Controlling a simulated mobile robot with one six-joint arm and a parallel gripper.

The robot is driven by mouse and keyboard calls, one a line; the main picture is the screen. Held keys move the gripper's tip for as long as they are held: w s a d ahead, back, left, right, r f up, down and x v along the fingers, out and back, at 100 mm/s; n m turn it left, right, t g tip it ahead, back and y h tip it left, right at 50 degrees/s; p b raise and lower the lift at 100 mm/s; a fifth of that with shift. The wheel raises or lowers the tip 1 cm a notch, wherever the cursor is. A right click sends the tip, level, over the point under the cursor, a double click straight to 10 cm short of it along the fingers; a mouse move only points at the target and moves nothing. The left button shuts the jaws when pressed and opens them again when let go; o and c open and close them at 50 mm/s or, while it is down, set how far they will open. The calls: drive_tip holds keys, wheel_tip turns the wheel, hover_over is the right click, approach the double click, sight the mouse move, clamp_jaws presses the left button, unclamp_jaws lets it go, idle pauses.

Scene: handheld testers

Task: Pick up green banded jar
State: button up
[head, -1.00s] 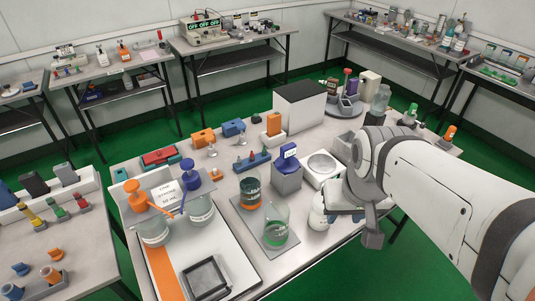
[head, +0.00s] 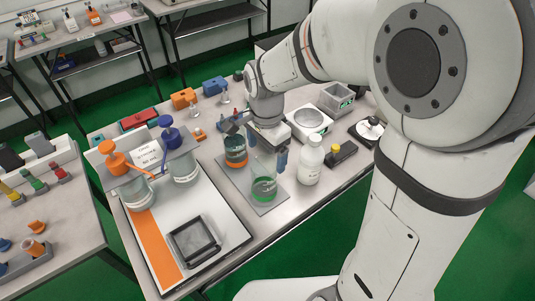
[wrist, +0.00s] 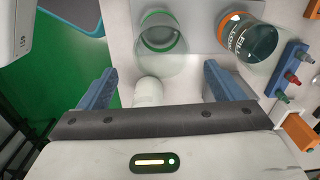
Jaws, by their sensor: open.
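The green banded jar (head: 264,183) is clear glass with a green band low on its wall. It stands upright on a grey mat (head: 233,185). My gripper (head: 266,153) is open and points down at the jar's upper part. In the wrist view, the blue fingers of my gripper (wrist: 160,75) are wide apart, with the jar (wrist: 160,40) ahead between their directions. Contact cannot be told. The gripper partly hides the jar's top in the head view.
An orange banded jar (head: 236,150) stands close behind on the mat. A white bottle (head: 310,162) stands right of the green banded jar; it also shows in the wrist view (wrist: 148,92). A pump-bottle rack (head: 150,160) and a white tray (head: 225,220) are to the left.

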sight(264, 172)
drive_tip(key=shift+m, duration=0.4)
drive_tip(key=f, duration=0.9)
drive_tip(key=shift+a, duration=0.3)
drive_tip(key=shift+w+r, duration=0.1)
drive_tip(key=c, duration=1.2)
